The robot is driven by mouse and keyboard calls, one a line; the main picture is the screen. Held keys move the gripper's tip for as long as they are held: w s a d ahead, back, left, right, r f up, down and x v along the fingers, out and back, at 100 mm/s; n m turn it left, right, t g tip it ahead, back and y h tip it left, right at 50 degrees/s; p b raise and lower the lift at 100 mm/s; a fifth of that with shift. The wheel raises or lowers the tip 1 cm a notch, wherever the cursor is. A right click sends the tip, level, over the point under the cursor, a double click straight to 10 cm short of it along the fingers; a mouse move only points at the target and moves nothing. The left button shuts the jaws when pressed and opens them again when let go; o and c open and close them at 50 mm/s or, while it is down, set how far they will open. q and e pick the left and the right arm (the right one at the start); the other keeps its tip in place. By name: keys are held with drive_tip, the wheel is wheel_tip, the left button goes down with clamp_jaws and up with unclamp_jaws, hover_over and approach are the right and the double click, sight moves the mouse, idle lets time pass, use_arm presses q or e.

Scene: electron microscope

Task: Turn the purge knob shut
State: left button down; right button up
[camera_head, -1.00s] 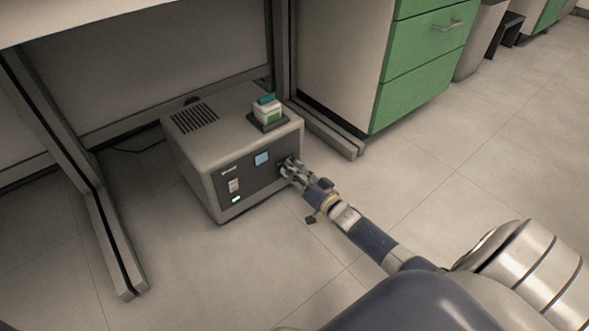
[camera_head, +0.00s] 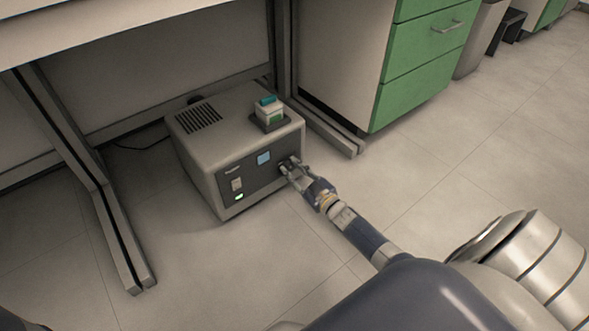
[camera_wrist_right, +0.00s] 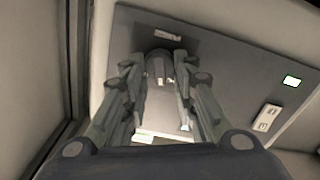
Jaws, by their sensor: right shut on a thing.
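The purge knob (camera_wrist_right: 159,64) is a small dark round knob on the front panel of a grey box-shaped unit (camera_head: 205,150) on the floor. My right gripper (camera_head: 286,168) reaches the right part of that panel. In the right wrist view the fingertips (camera_wrist_right: 156,70) are on both sides of the knob, shut on it. In the head view the fingers mostly hide the knob. My left gripper is not in view.
The panel has a blue display (camera_head: 263,158), a switch (camera_head: 236,184) and a lit green light (camera_head: 239,196). A small container with a teal top (camera_head: 268,108) stands on the unit. A table leg (camera_head: 95,190) and green drawers (camera_head: 425,70) flank it. Floor in front is clear.

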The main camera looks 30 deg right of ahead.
drive_tip(key=n, duration=0.4)
drive_tip(key=shift+a+f+n, duration=0.1)
drive_tip(key=shift+a+n, duration=0.05)
drive_tip(key=shift+n, duration=0.55)
drive_tip(key=o, duration=1)
drive_tip(key=s, duration=0.8)
drive_tip(key=s+d, duration=0.1)
drive_tip(key=s, duration=0.3)
